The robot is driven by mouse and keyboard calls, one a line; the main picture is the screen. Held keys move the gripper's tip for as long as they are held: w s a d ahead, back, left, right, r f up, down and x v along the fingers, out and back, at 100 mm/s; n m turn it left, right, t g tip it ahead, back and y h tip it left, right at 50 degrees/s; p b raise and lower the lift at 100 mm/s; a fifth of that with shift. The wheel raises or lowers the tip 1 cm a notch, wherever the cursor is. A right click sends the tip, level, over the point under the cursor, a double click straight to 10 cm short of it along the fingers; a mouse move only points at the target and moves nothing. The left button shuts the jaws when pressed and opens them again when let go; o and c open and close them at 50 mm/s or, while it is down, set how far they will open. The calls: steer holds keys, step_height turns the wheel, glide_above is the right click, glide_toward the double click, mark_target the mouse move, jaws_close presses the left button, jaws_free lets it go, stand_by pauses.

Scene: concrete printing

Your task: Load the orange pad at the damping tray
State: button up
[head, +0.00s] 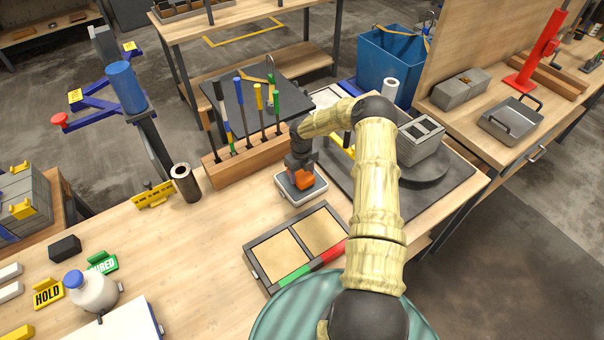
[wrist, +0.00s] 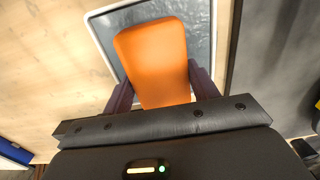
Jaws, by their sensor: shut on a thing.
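The orange pad (wrist: 155,62) is held between the two fingers of my gripper (wrist: 160,88), which is shut on it. In the head view the pad (head: 303,180) shows as a small orange piece under my gripper (head: 299,168). The damping tray (head: 290,196) is a small light-rimmed tray with a grey inside on the bench. The pad is over the tray in both views; I cannot tell whether it touches the tray's bottom. The tray's rim and grey inside (wrist: 201,38) show around the pad in the wrist view.
A two-part tray (head: 252,258) with tan panels and a green and red front edge lies in front. A wooden tool rack (head: 240,158) stands behind left, next to a dark tube (head: 186,183). A dark mat (head: 440,190) with a grey block (head: 420,137) lies right.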

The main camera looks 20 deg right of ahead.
mark_target(300, 175)
steer(key=shift+d+r+p, duration=0.1)
steer(key=shift+r+p, duration=2.15)
steer(key=shift+r, duration=0.7)
steer(key=shift+s, duration=0.1)
steer(key=shift+s+a+f+n+b, duration=0.15)
steer(key=shift+a+n, duration=0.15)
steer(key=shift+n, duration=0.25)
steer(key=shift+s+a+f+n+b, duration=0.15)
steer(key=shift+a+n, duration=0.1)
steer(key=shift+n, duration=0.3)
steer(key=s+a+n+b, duration=0.2)
steer(key=s+a+n, duration=0.4)
steer(key=n, duration=0.9)
steer(key=s+a+f+n+b, duration=0.1)
steer(key=s+a+n, duration=0.4)
steer(key=n, duration=1.1)
steer(key=shift+s+a+f+n+b, duration=0.35)
steer(key=shift+s+b, duration=0.2)
steer(key=shift+b, duration=0.3)
